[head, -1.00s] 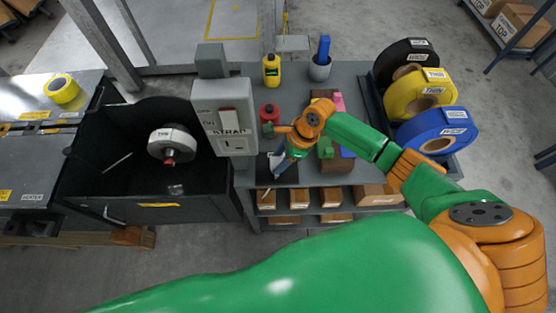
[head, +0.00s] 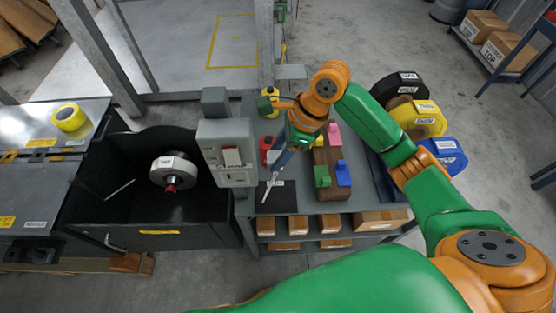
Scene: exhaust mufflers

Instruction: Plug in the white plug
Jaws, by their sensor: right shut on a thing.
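My right gripper (head: 277,165) reaches down from its orange wrist over the front left of the grey bench. It is shut on a slim white piece (head: 268,187) that hangs at its fingertips. This looks like the white plug, but it is too small to tell its prongs or cable. The piece is above or in front of a black mat (head: 284,205); I cannot tell if it touches. My left gripper is out of view.
A wooden block (head: 343,193) with coloured pegs stands right of the gripper. A red item (head: 265,145) and a yellow bottle (head: 268,92) are behind it. Large tape rolls (head: 440,155) line the right side. A black bin (head: 110,215) with a white reel is left.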

